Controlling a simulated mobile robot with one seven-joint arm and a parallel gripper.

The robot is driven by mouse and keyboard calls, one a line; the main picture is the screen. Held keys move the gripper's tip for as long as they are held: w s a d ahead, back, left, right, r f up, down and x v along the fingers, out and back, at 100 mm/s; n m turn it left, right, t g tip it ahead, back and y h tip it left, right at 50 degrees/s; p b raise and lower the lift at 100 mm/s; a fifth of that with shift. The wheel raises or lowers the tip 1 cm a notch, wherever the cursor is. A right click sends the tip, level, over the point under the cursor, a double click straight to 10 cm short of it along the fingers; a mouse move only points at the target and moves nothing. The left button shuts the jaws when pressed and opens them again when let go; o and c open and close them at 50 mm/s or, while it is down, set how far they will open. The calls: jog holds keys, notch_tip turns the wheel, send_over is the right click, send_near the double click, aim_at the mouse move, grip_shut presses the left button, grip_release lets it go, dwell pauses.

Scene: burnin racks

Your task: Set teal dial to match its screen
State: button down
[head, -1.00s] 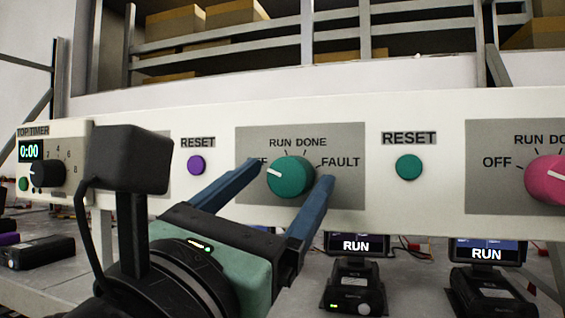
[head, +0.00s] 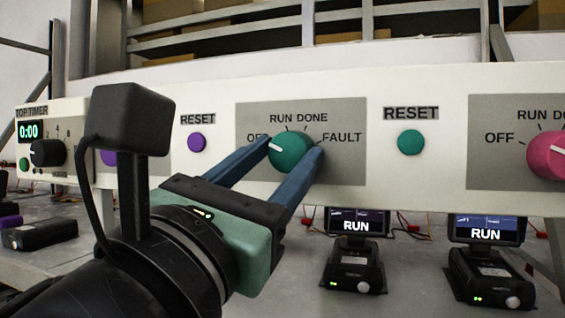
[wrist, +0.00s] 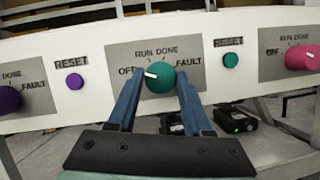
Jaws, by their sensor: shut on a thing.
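The teal dial (head: 290,153) sits on a grey plate (head: 348,172) marked OFF, RUN, DONE and FAULT. Its white pointer mark is on the left, toward OFF; the dial also shows in the wrist view (wrist: 161,80). My gripper (head: 293,151) is shut on the dial, one blue finger on each side. The left finger partly covers the OFF label in the head view. Below the panel, a screen (head: 357,222) just right of my gripper reads RUN. Another screen (head: 487,229) farther right also reads RUN.
A purple reset button (head: 197,142) is left of the plate and a teal reset button (head: 411,143) right of it. A pink dial (head: 548,155) is at the right edge. A timer with a black dial (head: 46,153) reads 0:00 at the far left.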

jog(key=shift+f+m+b, duration=0.2)
jog(key=shift+m+b, duration=0.1)
jog(key=shift+b, duration=0.05)
jog(key=m+g+h+b, duration=0.1)
jog(key=m+b, duration=0.2)
jog(key=b, duration=0.1)
jog(key=shift+m+g+h, duration=0.4)
jog(key=m+g+h+b, duration=0.1)
jog(key=m+b, duration=0.1)
jog(key=m, duration=0.1)
jog(key=shift+a+r, duration=0.15)
jog(key=shift+r+m+g+b, duration=0.15)
jog(key=shift+m+g+b, duration=0.2)
jog(key=shift+m, duration=0.6)
jog(key=shift+r+m+g+b, duration=0.15)
jog(key=shift+m+g, duration=0.3)
jog(key=shift+m, duration=0.5)
jog(key=shift+h, duration=0.3)
jog(key=shift+c, duration=1.6)
grip_release()
jog(key=shift+f, duration=0.1)
